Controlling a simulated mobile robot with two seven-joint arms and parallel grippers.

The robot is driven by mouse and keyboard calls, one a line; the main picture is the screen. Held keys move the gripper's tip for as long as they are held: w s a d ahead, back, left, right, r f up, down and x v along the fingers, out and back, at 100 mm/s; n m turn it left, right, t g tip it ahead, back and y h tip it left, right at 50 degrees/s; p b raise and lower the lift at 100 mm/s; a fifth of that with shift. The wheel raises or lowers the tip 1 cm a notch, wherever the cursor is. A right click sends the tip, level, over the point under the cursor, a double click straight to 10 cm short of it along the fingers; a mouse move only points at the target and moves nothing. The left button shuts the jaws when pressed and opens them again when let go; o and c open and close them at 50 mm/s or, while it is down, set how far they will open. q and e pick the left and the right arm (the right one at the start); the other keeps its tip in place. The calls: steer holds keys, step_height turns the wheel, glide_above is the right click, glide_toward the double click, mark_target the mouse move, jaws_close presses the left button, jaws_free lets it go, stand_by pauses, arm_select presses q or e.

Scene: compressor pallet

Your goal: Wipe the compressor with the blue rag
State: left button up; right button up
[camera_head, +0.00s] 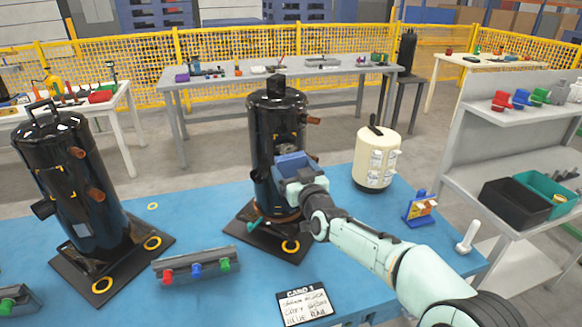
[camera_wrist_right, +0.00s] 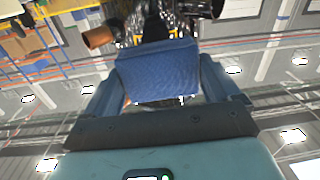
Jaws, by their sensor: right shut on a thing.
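A glossy black compressor (camera_head: 263,115) stands upright on a dark square base at the middle of the blue table. My right gripper (camera_head: 293,168) is at the front of its body, shut on the folded blue rag (camera_head: 290,160). In the right wrist view the blue rag (camera_wrist_right: 158,76) sits between the fingers, with part of the compressor (camera_wrist_right: 150,20) just beyond it. I cannot tell whether rag and compressor touch. A second black compressor (camera_head: 62,165) stands at the left on its own base. My left gripper is not in view.
The blue table (camera_head: 200,215) holds a grey rack (camera_head: 200,268) with coloured knobs, a card (camera_head: 305,305), a cream canister (camera_head: 378,158), a small blue stand (camera_head: 420,210) and a white tool (camera_head: 468,237). A grey shelf (camera_head: 470,110) with bins stands at right.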

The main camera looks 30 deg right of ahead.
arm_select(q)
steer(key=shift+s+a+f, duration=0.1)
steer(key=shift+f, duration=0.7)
arm_select(e)
steer(key=shift+s+a+f, duration=0.15)
steer(key=shift+s+f, duration=0.1)
steer(key=shift+s, duration=0.7)
steer(key=shift+s+a, duration=0.2)
steer(key=shift+s, duration=0.5)
steer(key=shift+s+a, duration=0.2)
steer(key=shift+s, duration=0.45)
steer(key=shift+w+d, duration=0.1)
steer(key=shift+w, duration=0.1)
steer(key=w, duration=0.2)
steer(key=w+p, duration=0.1)
steer(key=w, duration=0.1)
steer(key=shift+d+r+h, duration=0.15)
steer(key=shift+d+h, duration=0.15)
steer(key=shift+d, duration=0.1)
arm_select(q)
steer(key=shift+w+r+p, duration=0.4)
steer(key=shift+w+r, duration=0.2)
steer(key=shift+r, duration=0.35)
arm_select(e)
steer(key=shift+x, duration=1.05)
